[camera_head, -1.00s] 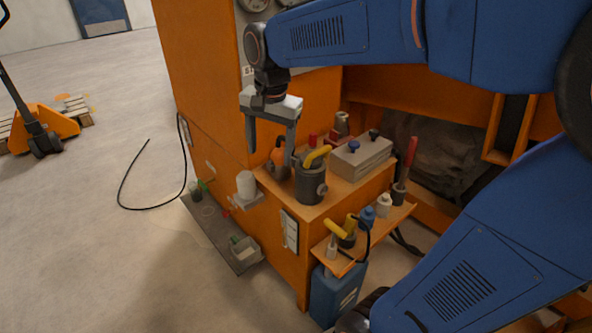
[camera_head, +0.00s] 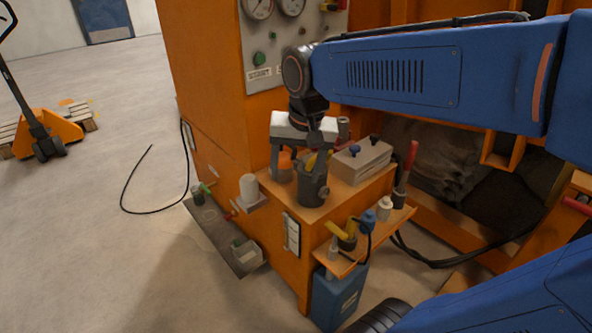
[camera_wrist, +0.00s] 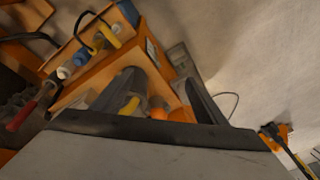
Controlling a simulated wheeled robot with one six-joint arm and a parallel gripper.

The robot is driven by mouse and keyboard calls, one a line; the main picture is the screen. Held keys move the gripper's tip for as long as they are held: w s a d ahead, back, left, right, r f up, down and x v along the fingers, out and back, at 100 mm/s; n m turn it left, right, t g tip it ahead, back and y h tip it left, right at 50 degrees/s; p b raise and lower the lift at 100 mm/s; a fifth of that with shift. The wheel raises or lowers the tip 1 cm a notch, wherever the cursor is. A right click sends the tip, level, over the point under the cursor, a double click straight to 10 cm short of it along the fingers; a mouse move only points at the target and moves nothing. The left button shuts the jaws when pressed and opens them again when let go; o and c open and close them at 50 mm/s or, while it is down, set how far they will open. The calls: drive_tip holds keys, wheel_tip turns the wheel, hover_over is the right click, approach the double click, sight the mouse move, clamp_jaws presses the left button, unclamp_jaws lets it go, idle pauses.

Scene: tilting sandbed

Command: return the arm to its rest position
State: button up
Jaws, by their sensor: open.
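My gripper (camera_head: 295,172) is open and empty, its two grey fingers pointing down over the orange bench top in the head view. It also shows at the bottom of the wrist view (camera_wrist: 165,95), fingers spread. Behind and below it stand a dark canister (camera_head: 312,188) and an orange-topped item (camera_head: 284,160), partly hidden by the fingers. I cannot tell whether the fingers touch them. My blue arm stretches from the right edge across the front of the orange machine (camera_head: 205,100).
A grey box with knobs (camera_head: 362,160), a red-handled tool (camera_head: 408,165) and a lower shelf (camera_head: 345,262) of small bottles crowd the right side. A white cup (camera_head: 248,187) sits on a left bracket. A gauge panel (camera_head: 285,50) rises behind. The floor at left is mostly clear.

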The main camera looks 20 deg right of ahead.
drive_tip(key=shift+s, duration=0.1)
drive_tip(key=s+d+f+n+t, duration=0.1)
drive_tip(key=s+d+f+n, duration=0.1)
drive_tip(key=s, duration=0.4)
drive_tip(key=s+d+f+n+t, duration=0.1)
drive_tip(key=s+d+f+n, duration=0.1)
drive_tip(key=s, duration=0.4)
drive_tip(key=shift+s+d+f+n, duration=0.2)
drive_tip(key=shift+f+n, duration=0.2)
drive_tip(key=shift+f, duration=0.5)
